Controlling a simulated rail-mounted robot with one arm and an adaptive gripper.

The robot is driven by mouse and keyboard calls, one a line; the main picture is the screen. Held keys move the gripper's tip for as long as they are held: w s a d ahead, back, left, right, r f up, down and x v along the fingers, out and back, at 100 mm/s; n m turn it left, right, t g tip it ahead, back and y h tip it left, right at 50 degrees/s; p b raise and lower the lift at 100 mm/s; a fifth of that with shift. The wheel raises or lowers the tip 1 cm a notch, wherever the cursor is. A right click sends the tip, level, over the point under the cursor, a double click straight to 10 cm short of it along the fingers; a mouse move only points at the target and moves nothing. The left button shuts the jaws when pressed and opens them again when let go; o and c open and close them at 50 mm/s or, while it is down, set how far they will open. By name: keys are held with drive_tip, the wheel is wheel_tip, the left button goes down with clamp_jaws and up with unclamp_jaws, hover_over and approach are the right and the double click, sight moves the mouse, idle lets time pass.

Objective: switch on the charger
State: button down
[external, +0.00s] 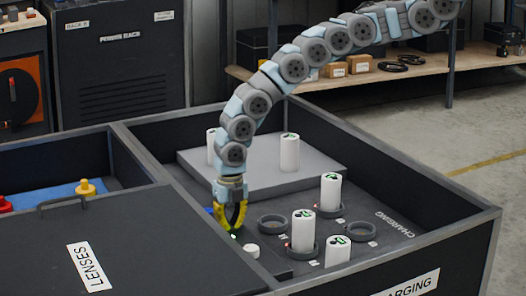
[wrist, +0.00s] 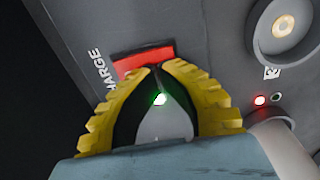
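The charging compartment (external: 383,200) is the right-hand bin, with a low charger panel near its left side. In the wrist view a red switch (wrist: 143,58) sits on the grey panel beside lettering ending in "HARGE". My gripper (wrist: 157,66) has its two yellow fingertips together, right at the switch's edge; I cannot tell whether they touch it. In the external view my gripper (external: 234,228) points down over the panel and hides the switch. A green light (wrist: 160,99) glows between the fingers. A white knob (external: 251,250) lies just right of the gripper.
White canisters stand in round cups, such as one canister (external: 332,192); an empty cup (external: 272,225) is nearby. More canisters stand on a raised grey block (external: 245,165) behind. A red light (wrist: 260,100) shows by a cup. The LENSES lid (external: 110,245) is at left.

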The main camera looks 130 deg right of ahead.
drive_tip(key=shift+w+f+b, duration=0.15)
drive_tip(key=shift+w+b, duration=0.1)
drive_tip(key=shift+b, duration=0.1)
drive_tip(key=shift+w, duration=0.1)
drive_tip(key=shift+w+d+r+b, duration=0.1)
drive_tip(key=shift+w+r+b, duration=0.2)
drive_tip(key=shift+w, duration=0.1)
drive_tip(key=r+p, duration=0.4)
drive_tip(key=shift+s+r+p, duration=0.2)
drive_tip(key=shift+r+p, duration=0.15)
drive_tip(key=shift+s+r, duration=0.15)
drive_tip(key=shift+r, duration=0.05)
wheel_tip(320, 180, up, 9)
drive_tip(key=s+p, duration=0.1)
drive_tip(key=p, duration=0.2)
idle(0.7)
